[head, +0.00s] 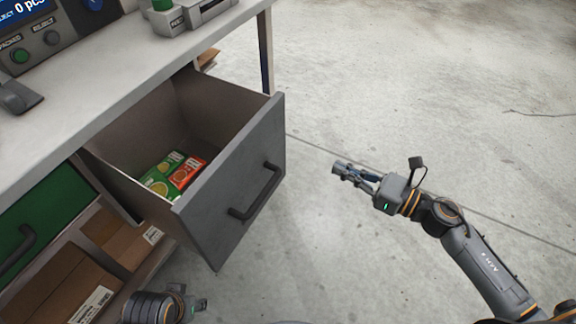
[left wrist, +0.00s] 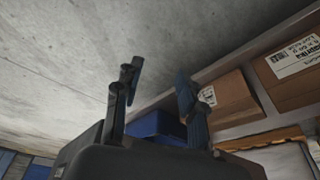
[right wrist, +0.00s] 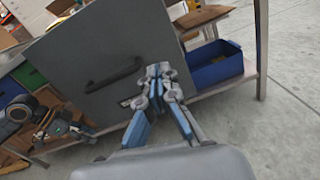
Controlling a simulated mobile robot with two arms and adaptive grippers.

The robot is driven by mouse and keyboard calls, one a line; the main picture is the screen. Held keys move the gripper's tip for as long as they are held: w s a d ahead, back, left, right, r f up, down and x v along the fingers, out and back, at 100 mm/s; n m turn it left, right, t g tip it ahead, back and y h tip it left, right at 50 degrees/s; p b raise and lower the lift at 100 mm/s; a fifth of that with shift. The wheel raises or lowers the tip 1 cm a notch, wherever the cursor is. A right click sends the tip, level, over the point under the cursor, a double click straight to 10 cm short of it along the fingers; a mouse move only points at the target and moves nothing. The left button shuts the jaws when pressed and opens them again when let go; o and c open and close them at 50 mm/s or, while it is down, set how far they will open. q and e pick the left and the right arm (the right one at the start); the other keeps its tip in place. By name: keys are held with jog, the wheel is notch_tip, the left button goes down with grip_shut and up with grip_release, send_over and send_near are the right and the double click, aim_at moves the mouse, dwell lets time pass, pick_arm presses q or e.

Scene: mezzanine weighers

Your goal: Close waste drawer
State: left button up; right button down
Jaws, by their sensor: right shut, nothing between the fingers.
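The grey waste drawer (head: 262,143) is pulled well out from under the bench in the head view. Its dark bar handle (head: 256,192) is on the front panel. A green box (head: 160,177) and an orange box (head: 188,172) lie inside. My right gripper (head: 343,170) is shut and empty, off to the right of the drawer front and apart from it. The right wrist view shows the drawer front (right wrist: 95,50) and its handle (right wrist: 113,76) ahead of the fingers (right wrist: 158,72). My left gripper (head: 197,304) is low, below the drawer; its fingers (left wrist: 158,92) are spread, with nothing seen between them.
A closed green drawer (head: 52,215) is at the left. Cardboard boxes (head: 55,285) stand on the lower shelf. A blue bin (right wrist: 215,65) shows in the right wrist view. The bench top (head: 110,75) holds a control panel. The floor (head: 400,80) to the right is clear.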

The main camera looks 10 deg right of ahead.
aim_at(274, 144)
pick_arm(q)
notch_tip(274, 144, down, 5)
jog(key=shift+d+r+p, duration=0.1)
jog(key=shift+p, duration=0.6)
pick_arm(e)
jog(key=w+a, duration=0.2)
jog(key=a, duration=0.2)
jog(key=w+a+n, duration=0.1)
jog(key=w+a, duration=0.2)
jog(key=a, duration=0.1)
jog(key=w+a+n, duration=0.1)
jog(key=w+a, duration=0.1)
jog(key=a, duration=0.2)
jog(key=shift+w+a+r+g+y, duration=0.2)
jog(key=shift+r+g+y, duration=0.1)
jog(key=shift+g, duration=0.1)
